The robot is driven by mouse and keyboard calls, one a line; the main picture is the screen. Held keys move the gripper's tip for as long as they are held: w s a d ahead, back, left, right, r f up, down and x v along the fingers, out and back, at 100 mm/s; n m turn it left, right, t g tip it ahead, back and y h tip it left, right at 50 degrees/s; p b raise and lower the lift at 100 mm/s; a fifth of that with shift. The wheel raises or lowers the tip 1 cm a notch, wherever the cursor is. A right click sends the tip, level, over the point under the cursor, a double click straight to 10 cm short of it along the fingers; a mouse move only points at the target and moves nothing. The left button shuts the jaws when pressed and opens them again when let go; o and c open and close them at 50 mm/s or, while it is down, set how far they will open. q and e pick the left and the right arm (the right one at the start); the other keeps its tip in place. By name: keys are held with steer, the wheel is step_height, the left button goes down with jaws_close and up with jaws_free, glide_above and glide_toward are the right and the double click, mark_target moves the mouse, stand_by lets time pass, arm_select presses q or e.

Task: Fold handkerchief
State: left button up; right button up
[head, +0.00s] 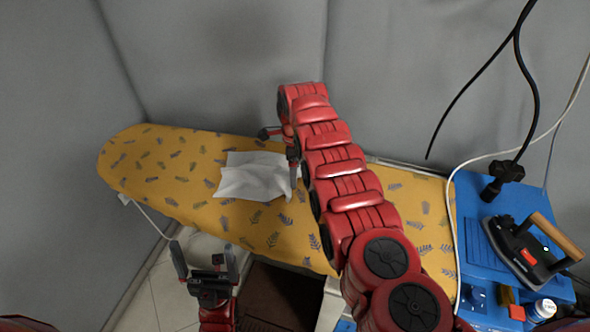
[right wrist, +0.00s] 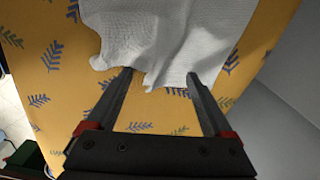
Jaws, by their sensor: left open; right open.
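The white handkerchief (head: 250,174) lies slightly rumpled on the yellow ironing board (head: 160,165), left of centre in the head view. My right arm reaches over the board. Its gripper (head: 292,168) is at the handkerchief's right side, mostly hidden by the arm. In the right wrist view, the right gripper (right wrist: 160,76) is open, its fingertips at the wavy near edge of the handkerchief (right wrist: 165,28). A bit of cloth shows between the tips; I cannot tell whether they touch it. My left gripper (head: 205,258) is open and empty, in front of the board, apart from the cloth.
A blue stand (head: 475,205) at the right holds an iron (head: 525,250) with a wooden handle and a small white-capped bottle (head: 541,309). Cables (head: 536,80) hang above it. Grey walls close in the back and left. The board's left end is clear.

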jaws_close()
stand_by(0.7)
